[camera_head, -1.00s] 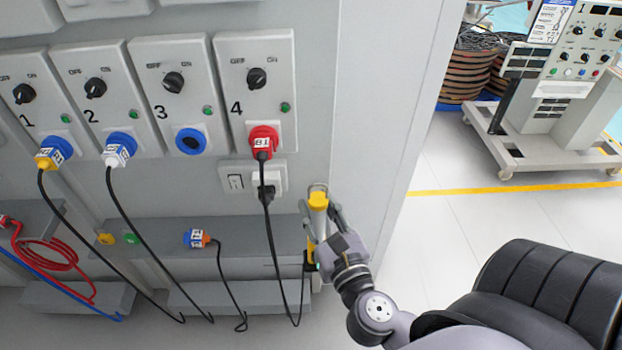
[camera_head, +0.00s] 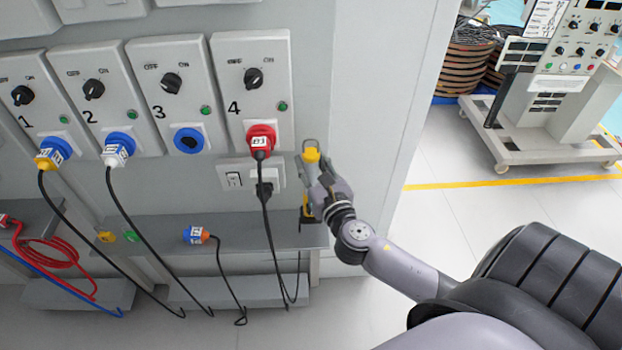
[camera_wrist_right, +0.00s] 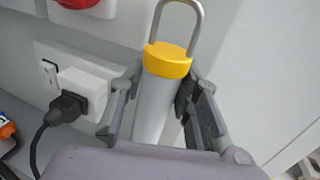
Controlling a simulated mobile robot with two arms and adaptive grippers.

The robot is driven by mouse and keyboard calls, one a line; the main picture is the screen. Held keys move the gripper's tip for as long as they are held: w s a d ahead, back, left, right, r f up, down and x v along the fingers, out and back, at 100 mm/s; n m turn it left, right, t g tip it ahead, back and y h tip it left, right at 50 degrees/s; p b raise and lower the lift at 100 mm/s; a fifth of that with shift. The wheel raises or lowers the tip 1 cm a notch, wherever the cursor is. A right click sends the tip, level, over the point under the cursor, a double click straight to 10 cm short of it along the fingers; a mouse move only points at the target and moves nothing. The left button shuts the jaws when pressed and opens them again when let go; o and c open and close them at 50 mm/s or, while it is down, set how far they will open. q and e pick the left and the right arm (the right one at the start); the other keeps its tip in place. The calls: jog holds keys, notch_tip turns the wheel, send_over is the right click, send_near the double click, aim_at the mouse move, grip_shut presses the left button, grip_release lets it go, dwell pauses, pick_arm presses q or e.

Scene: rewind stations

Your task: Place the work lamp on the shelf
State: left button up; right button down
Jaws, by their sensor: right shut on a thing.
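The work lamp (camera_head: 311,157) has a yellow cap with a metal hook on top and a grey body. My right gripper (camera_head: 318,180) is shut around its body and holds it upright at the right end of the shelf. In the right wrist view the lamp (camera_wrist_right: 168,62) stands between the two fingers of the gripper (camera_wrist_right: 165,100); its lower part is hidden. The grey shelf (camera_head: 268,232) runs along the wall below the sockets. I cannot tell whether the lamp's base touches it. My left gripper is not in view.
A red plug (camera_head: 260,140) sits in socket 4, with a black plug (camera_head: 265,188) in the outlet below, close left of the lamp. Its cable hangs past the shelf front. A blue-orange connector (camera_head: 196,235) lies on the shelf. The shelf between them is clear.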

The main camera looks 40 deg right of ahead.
aim_at(311, 178)
notch_tip(311, 178, down, 5)
jog(key=shift+r+b, duration=0.1)
jog(key=shift+b, duration=0.95)
jog(key=shift+w+d+f, duration=0.1)
jog(key=shift+w+f, duration=0.1)
jog(key=shift+f, duration=0.2)
jog(key=shift+f, duration=0.15)
jog(key=c, duration=1.2)
grip_release()
jog(key=shift+s, duration=0.1)
